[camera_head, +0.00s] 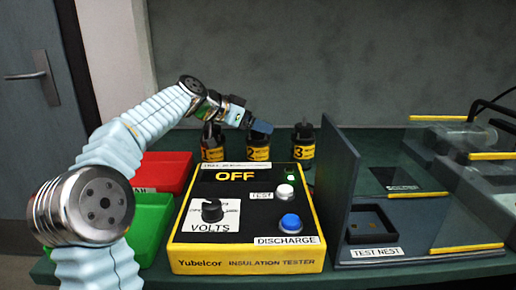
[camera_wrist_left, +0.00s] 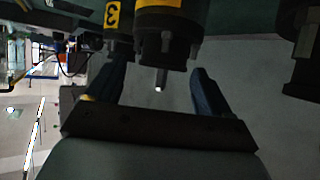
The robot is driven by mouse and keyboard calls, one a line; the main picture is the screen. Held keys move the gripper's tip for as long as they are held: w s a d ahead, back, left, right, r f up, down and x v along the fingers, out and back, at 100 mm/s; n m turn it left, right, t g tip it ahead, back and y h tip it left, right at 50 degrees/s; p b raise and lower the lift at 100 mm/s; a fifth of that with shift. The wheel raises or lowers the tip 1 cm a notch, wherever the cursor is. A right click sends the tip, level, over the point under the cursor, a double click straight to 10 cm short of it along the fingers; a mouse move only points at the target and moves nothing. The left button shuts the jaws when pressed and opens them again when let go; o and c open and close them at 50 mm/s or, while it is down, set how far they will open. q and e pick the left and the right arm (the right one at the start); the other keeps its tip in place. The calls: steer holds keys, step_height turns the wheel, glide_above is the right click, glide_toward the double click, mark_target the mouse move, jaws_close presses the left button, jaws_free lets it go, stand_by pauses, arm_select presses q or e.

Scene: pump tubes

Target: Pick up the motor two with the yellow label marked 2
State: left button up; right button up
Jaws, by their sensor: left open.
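Motor two (camera_head: 258,153), black with a yellow label marked 2, stands behind the tester between motor one (camera_head: 212,150) and motor three (camera_head: 304,147). My left gripper (camera_head: 262,127) is at the top of motor two and hides part of it. In the left wrist view, my left gripper (camera_wrist_left: 160,66) is open. The shaft of motor two (camera_wrist_left: 166,22) points into the gap between the fingers, with its body at or just beyond the fingertips. Contact cannot be told. Motor three's label (camera_wrist_left: 113,14) shows beside it. My right gripper is not in view.
The yellow insulation tester (camera_head: 247,262) reads OFF and stands in front of the motors. Red (camera_head: 165,170) and green (camera_head: 146,228) bins are at its left. A grey upright panel (camera_head: 334,190) and the test nest (camera_head: 372,224) are at its right.

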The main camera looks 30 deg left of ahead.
arm_select(q)
steer(key=x, duration=0.3)
steer(key=shift+w+f+p, duration=0.2)
steer(key=shift+p, duration=0.1)
jaws_close()
steer(key=shift+r, duration=0.25)
